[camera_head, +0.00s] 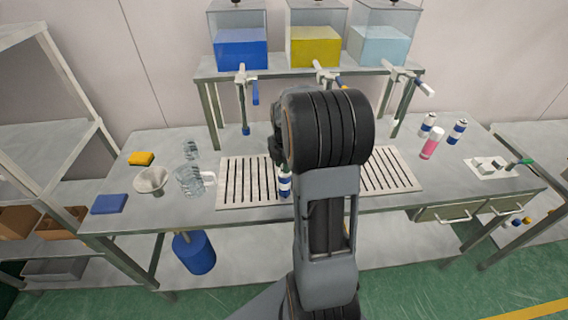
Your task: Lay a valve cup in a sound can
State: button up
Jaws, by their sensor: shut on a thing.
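A white can with blue bands (285,183) stands upright at the front of the drip grate, left of my arm. My gripper (279,160) is dark and points down right at the top of this can. My arm hides most of its fingers. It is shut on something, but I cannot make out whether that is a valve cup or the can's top. Two more white and blue cans (427,125) (457,131) and a pink and white can (432,143) stand at the right. Small pale pieces (483,167) lie on a white mat; I cannot tell whether they are valve cups.
A shelf with blue, yellow and pale blue tanks (315,48) and hanging taps (244,100) stands behind the grate (235,193). At the left are a funnel (151,181), clear beakers (188,181), a yellow sponge (141,158) and a blue pad (109,204).

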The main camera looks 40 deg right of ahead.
jog(key=o, duration=1.5)
jog(key=shift+r, duration=0.2)
jog(key=shift+r+p, duration=2.6)
jog(key=shift+r, duration=0.75)
